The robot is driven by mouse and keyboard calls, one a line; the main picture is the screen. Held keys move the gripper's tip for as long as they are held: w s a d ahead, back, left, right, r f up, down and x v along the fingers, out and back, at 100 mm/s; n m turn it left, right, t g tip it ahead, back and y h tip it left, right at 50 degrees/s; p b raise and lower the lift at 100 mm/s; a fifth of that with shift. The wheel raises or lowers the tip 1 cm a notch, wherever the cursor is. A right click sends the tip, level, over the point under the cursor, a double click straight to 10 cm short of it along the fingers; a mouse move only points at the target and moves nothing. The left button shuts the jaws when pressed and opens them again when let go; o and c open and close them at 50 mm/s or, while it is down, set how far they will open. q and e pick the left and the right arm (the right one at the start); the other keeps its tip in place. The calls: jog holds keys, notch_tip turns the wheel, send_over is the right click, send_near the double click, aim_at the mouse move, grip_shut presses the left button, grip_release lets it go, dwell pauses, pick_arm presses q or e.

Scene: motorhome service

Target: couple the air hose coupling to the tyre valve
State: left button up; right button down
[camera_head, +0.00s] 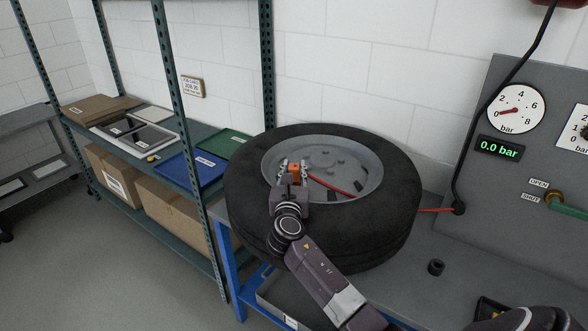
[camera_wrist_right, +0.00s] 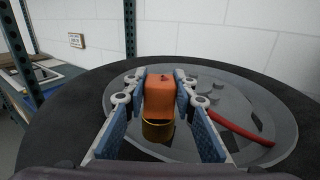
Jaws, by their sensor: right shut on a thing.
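The air hose coupling is an orange block (camera_head: 294,172) with a brass-coloured lower part; both show in the wrist view, the orange block (camera_wrist_right: 160,94) above the brass part (camera_wrist_right: 157,130). My right gripper (camera_head: 293,170) is shut on the orange block, one finger on each side, over the left part of the wheel rim (camera_head: 345,160). A red hose (camera_head: 335,185) runs from the coupling across the rim. The tyre (camera_head: 390,222) lies flat on the bench. I cannot make out the tyre valve; the gripper and coupling may hide it. My left gripper is not in view.
A grey panel with a dial gauge (camera_head: 515,108), a display reading 0.0 bar (camera_head: 499,147) and an OPEN/SHUT valve handle (camera_head: 568,207) stands at the right. A small black cylinder (camera_head: 436,267) stands on the bench. Shelving (camera_head: 190,140) with trays and boxes is at the left.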

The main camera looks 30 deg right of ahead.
jog(key=shift+f, duration=0.2)
jog(key=c, duration=1.5)
grip_release()
jog(key=shift+a, duration=0.1)
jog(key=v, duration=1.2)
jog(key=shift+f, duration=0.1)
